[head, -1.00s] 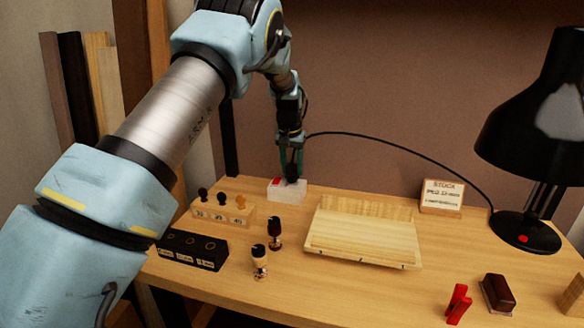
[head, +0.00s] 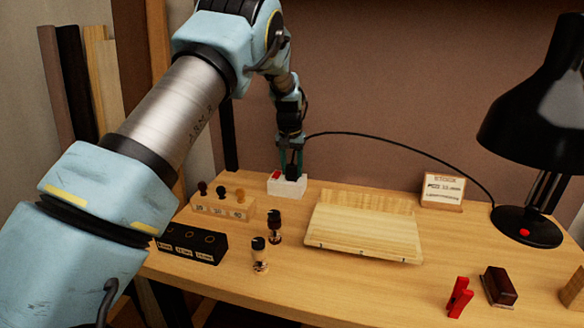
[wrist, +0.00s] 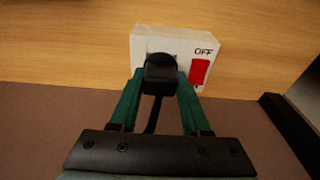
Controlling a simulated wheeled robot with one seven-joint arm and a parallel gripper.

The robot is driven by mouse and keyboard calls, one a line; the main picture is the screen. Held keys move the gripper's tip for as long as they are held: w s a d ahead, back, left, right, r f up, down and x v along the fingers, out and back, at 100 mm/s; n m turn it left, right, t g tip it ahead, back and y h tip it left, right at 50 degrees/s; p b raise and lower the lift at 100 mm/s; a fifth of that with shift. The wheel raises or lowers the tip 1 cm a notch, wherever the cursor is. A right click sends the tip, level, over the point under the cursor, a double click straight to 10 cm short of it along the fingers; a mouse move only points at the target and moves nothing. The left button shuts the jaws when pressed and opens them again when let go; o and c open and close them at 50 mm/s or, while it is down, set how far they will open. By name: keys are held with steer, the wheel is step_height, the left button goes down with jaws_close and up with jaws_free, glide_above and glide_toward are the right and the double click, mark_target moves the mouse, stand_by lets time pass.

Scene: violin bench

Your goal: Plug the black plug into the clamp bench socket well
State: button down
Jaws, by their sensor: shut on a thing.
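The black plug (wrist: 160,72) is between the green fingers of my gripper (wrist: 160,85), which is shut on it. In the head view the plug (head: 291,172) is at the top of the white socket box (head: 288,187) at the back of the bench. In the wrist view the plug covers most of the socket well on the white box (wrist: 143,42). I cannot tell how deep the plug sits. A red switch (wrist: 199,72) is beside it, under the word OFF. The black cord runs from the plug to the desk lamp (head: 525,228).
A pale wooden board (head: 362,232) lies at mid-bench. A peg rack (head: 222,208), a black holed block (head: 191,245) and two small bottles (head: 274,227) stand at left. A red clamp (head: 459,297) and a dark block (head: 498,287) are at front right.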

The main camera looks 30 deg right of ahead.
mark_target(291, 179)
steer(key=shift+f, duration=0.2)
steer(key=shift+c, duration=1.4)
jaws_free()
step_height(291, 179, up, 11)
steer(key=s+a+b, duration=0.1)
steer(key=b, duration=0.1)
steer(key=shift+s+f, duration=0.15)
steer(key=shift+f, duration=0.05)
